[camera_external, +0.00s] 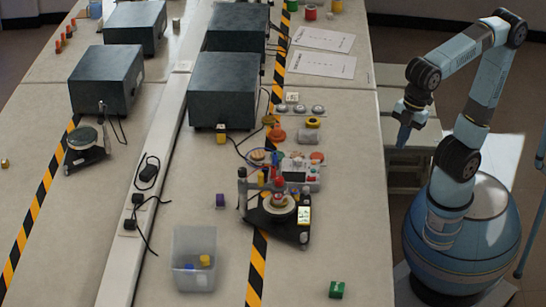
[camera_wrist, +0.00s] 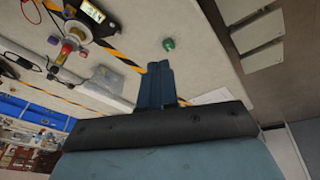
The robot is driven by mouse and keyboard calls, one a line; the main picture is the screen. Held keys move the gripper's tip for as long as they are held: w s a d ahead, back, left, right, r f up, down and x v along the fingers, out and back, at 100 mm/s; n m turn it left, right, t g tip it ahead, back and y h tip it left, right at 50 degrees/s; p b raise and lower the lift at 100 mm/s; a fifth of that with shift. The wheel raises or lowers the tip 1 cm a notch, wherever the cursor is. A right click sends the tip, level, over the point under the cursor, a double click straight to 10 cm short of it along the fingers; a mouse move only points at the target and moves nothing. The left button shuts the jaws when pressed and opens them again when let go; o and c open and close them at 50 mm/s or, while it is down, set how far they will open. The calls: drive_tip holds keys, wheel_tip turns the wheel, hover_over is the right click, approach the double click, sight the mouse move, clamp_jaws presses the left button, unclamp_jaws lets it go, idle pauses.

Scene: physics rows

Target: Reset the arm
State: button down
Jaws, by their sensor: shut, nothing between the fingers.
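My gripper (camera_external: 404,138) hangs pointing down at the right of the table, beyond its right edge. My arm is bent, with its elbow raised above my blue round base. In the wrist view my gripper (camera_wrist: 158,68) has its two dark blue fingers together, shut and empty. Nothing touches the fingers.
The table's right strip is mostly clear.

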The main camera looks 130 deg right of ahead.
drive_tip(key=s+a+f+m+t, duration=0.1)
drive_tip(key=s+f+m+t, duration=0.1)
drive_tip(key=s+f, duration=0.4)
drive_tip(key=s+m, duration=0.1)
drive_tip(key=s, duration=0.4)
drive_tip(key=shift+a+f, duration=0.2)
drive_tip(key=shift+a, duration=0.05)
idle(2.3)
